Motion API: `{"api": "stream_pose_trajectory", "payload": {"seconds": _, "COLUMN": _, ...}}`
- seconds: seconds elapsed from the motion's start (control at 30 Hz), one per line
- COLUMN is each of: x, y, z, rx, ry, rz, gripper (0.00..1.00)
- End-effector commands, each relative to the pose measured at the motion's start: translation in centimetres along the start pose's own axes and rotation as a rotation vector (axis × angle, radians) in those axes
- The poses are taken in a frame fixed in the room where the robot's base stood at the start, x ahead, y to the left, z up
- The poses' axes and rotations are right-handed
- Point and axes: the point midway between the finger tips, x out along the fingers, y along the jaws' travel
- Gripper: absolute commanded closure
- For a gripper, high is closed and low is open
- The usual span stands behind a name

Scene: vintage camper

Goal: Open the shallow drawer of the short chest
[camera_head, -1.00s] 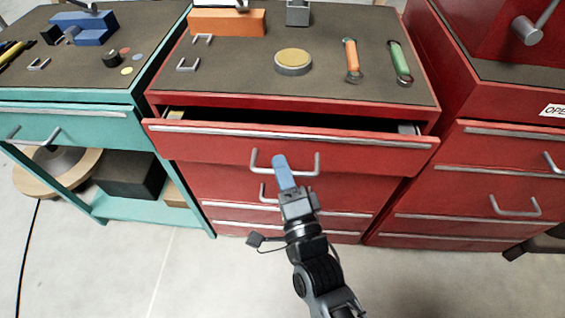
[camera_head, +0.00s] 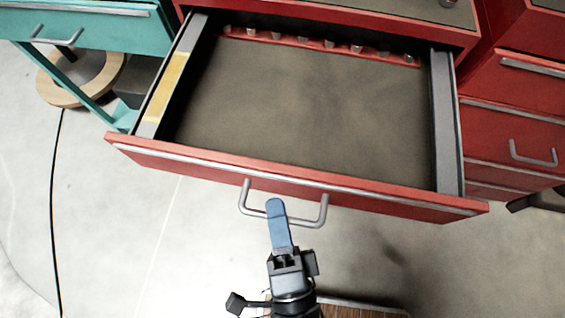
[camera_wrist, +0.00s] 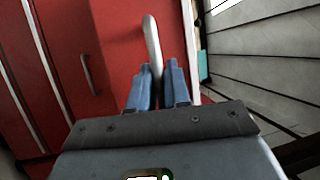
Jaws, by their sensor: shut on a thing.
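The shallow top drawer (camera_head: 310,189) of the red short chest (camera_head: 360,14) is pulled far out, its grey-brown floor in full view. A row of small metal pieces in a red strip lies along the drawer's back. Its grey bar handle (camera_head: 314,222) is on the front panel. My gripper (camera_head: 275,204) has blue fingers and is shut on the handle's bar. In the wrist view, the handle (camera_wrist: 151,45) runs down between the two blue fingertips (camera_wrist: 158,74).
A teal bench (camera_head: 100,28) stands at the left, with a round wooden base (camera_head: 52,90) under it. Another red cabinet (camera_head: 510,110) stands close on the right. A black cable lies on the pale floor at the left. The floor before the drawer is mostly clear.

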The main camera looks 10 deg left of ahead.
Motion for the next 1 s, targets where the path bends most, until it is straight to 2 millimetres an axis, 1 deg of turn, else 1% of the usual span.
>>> {"api": "stream_pose_trajectory", "payload": {"seconds": 0.03, "x": -0.4, "y": 0.09, "z": 0.11, "rx": 0.0, "ry": 0.0, "rz": 0.004, "gripper": 1.0}}
{"api": "stream_pose_trajectory", "payload": {"seconds": 0.13, "x": -0.72, "y": 0.0, "z": 0.25, "rx": 0.0, "ry": 0.0, "rz": 0.003, "gripper": 1.0}}
{"api": "stream_pose_trajectory", "payload": {"seconds": 0.47, "x": -0.81, "y": -0.02, "z": 0.3, "rx": 0.0, "ry": 0.0, "rz": 0.003, "gripper": 1.0}}
{"api": "stream_pose_trajectory", "payload": {"seconds": 0.5, "x": -0.8, "y": -0.02, "z": 0.3, "rx": 0.0, "ry": 0.0, "rz": 0.003, "gripper": 0.82}}
{"api": "stream_pose_trajectory", "payload": {"seconds": 0.7, "x": -0.77, "y": -0.07, "z": 0.3, "rx": 0.0, "ry": 0.0, "rz": 0.002, "gripper": 0.63}}
{"api": "stream_pose_trajectory", "payload": {"seconds": 0.93, "x": -0.78, "y": -0.1, "z": 0.31, "rx": 0.0, "ry": 0.0, "rz": 0.001, "gripper": 0.62}}
{"api": "stream_pose_trajectory", "payload": {"seconds": 1.0, "x": -1.08, "y": -0.06, "z": 0.34, "rx": 0.0, "ry": -0.001, "rz": 0.001, "gripper": 0.62}}
